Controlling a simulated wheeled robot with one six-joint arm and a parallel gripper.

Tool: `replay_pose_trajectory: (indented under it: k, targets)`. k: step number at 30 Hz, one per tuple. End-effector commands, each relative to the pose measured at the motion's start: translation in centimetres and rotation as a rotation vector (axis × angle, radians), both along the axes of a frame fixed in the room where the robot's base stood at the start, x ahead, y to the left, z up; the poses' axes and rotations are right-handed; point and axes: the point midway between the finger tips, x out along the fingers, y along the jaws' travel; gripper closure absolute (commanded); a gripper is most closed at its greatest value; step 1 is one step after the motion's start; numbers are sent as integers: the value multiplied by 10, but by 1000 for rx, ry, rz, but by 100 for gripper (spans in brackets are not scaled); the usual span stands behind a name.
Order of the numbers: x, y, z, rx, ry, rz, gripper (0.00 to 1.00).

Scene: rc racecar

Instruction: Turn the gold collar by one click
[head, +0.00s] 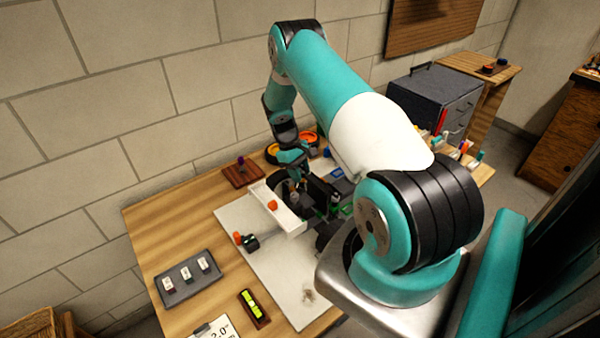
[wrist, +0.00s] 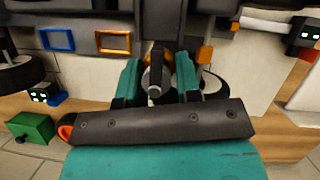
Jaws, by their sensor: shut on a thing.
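My gripper (wrist: 158,82) points down at the dark RC car (head: 322,205) in the head view, partly hidden by my arm. In the wrist view its two teal fingers are closed on a grey round part (wrist: 155,84) with a dark bar across it. I cannot tell whether this part is the gold collar. A small orange-gold piece (wrist: 205,54) shows just right of the fingers, apart from the held part.
The car is on a pale mat (head: 283,268) on a wooden table. A dark tray (head: 187,289) with small tags and a yellow-green level (head: 253,309) lie at the near left. Orange and yellow wheels (head: 308,138) and a grey drawer box (head: 425,95) are behind.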

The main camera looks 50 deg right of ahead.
Motion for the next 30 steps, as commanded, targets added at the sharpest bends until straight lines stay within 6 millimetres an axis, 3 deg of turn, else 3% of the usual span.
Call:
replay_pose_trajectory:
  k: [30]
  targets:
    - [-2,-6,0,0,0,-625,92]
